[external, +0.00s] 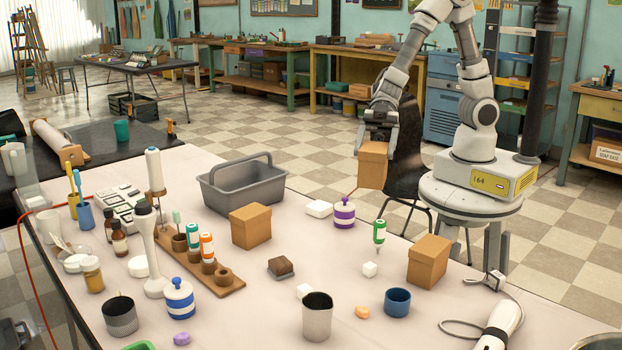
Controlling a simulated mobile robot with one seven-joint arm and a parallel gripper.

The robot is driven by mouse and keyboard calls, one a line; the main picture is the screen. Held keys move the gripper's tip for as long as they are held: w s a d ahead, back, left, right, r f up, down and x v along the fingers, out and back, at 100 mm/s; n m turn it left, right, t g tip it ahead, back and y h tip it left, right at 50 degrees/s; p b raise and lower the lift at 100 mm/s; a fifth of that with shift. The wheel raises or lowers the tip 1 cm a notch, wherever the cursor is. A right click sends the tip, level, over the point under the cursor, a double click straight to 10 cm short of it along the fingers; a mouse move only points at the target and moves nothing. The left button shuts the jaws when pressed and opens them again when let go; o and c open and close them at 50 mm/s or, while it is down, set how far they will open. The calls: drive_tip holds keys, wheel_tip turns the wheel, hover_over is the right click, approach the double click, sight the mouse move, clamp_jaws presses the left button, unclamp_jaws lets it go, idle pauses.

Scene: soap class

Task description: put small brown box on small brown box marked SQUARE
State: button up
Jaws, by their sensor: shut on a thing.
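My gripper (374,143) is shut on a small brown box (372,168) and holds it in the air at the table's far edge. A second small brown box (250,228) stands upright on the table in front of the grey basket. A third small brown box (428,262) stands upright at the right, near my base. The held box is above and apart from both. No SQUARE marking is readable on any of the boxes from this view.
A grey basket (242,187) stands at the back of the pale table (270,318). A purple-striped jar (344,213), a green-capped bottle (380,235) and a blue cup (397,302) stand between and around the standing boxes. A dark chair (408,160) is behind the held box.

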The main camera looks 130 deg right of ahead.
drive_tip(key=s+a+r+n+g+y+p, duration=0.1)
drive_tip(key=s+a+r+n+g+y, duration=0.15)
drive_tip(key=a, duration=0.35)
drive_tip(key=shift+w+a+f+b, duration=0.45)
drive_tip(key=shift+a+f+b, duration=0.75)
drive_tip(key=shift+a+f, duration=0.7)
drive_tip(key=shift+w+a+f+b, duration=0.4)
drive_tip(key=shift+a+f+b, duration=0.75)
drive_tip(key=shift+a+f, duration=0.7)
drive_tip(key=shift+w+a+f+b, duration=0.45)
drive_tip(key=shift+a+f+b, duration=0.75)
drive_tip(key=shift+a+f, duration=0.7)
drive_tip(key=shift+d+f, duration=0.15)
drive_tip(key=shift+f, duration=0.1)
drive_tip(key=o, duration=1.4)
drive_tip(key=shift+f, duration=0.1)
drive_tip(key=shift+r, duration=0.2)
drive_tip(key=shift+s+d+r, duration=0.2)
drive_tip(key=shift+d, duration=0.05)
drive_tip(key=p+v, duration=0.4)
drive_tip(key=v, duration=0.7)
drive_tip(key=shift+s, duration=0.25)
